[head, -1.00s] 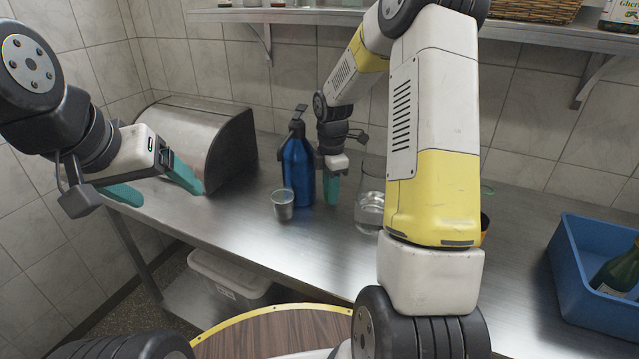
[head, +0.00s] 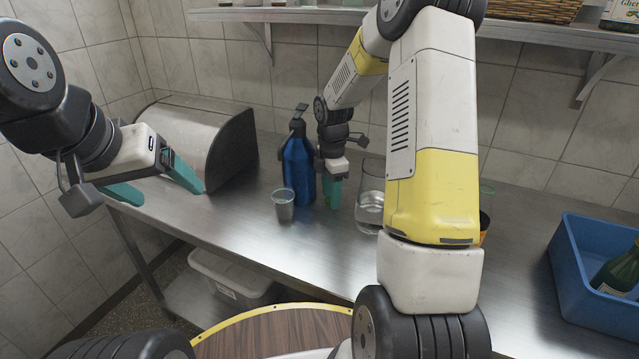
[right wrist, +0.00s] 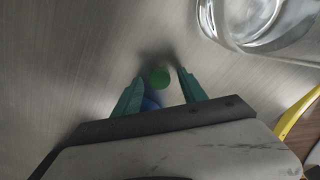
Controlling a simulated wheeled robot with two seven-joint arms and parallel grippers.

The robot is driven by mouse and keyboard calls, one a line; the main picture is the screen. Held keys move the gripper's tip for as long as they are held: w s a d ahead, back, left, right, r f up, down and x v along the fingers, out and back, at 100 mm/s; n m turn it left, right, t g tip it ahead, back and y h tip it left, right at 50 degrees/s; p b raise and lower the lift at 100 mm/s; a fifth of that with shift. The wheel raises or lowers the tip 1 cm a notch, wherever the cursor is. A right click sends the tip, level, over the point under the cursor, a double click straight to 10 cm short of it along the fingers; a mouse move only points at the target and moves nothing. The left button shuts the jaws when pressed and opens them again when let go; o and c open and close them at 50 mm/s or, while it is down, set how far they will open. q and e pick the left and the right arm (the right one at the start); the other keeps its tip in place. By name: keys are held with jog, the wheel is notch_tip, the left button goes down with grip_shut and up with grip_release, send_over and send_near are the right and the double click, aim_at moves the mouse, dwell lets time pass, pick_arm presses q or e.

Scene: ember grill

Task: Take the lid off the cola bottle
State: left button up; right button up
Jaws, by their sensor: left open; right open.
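My right gripper (head: 332,192) points down over the counter, right of a blue bottle (head: 298,165) with a dark top. In the right wrist view its fingers (right wrist: 161,74) are apart, with a small round green lid-like piece (right wrist: 159,77) between the fingertips. A blue shape (right wrist: 150,100) shows just below that piece, partly hidden by the fingers; I cannot tell what it is. I cannot make out a bottle under the green piece. A dark green bottle (head: 618,272) leans in the blue crate. My left gripper (head: 172,196) is open and empty at the left.
A clear glass jar (head: 369,197) stands right of my right gripper and a small metal cup (head: 284,205) to its front left. A steel bread box (head: 185,135) is behind my left gripper. The blue crate (head: 570,285) is at the right. The counter's front middle is clear.

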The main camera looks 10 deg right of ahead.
notch_tip(320, 180, up, 11)
jog(key=s+a+r+m+t, duration=0.2)
jog(key=s+r+m+t, duration=0.1)
jog(key=s+r+m, duration=0.6)
jog(key=s+a+r+m+t+y, duration=0.1)
jog(key=s+m, duration=0.4)
jog(key=s, duration=0.2)
jog(key=s+a+r+m+t+y, duration=0.1)
jog(key=s+r+m+t, duration=0.1)
jog(key=s+m, duration=0.3)
jog(key=s, duration=0.3)
jog(key=shift+s+r, duration=0.2)
jog(key=shift+r, duration=0.1)
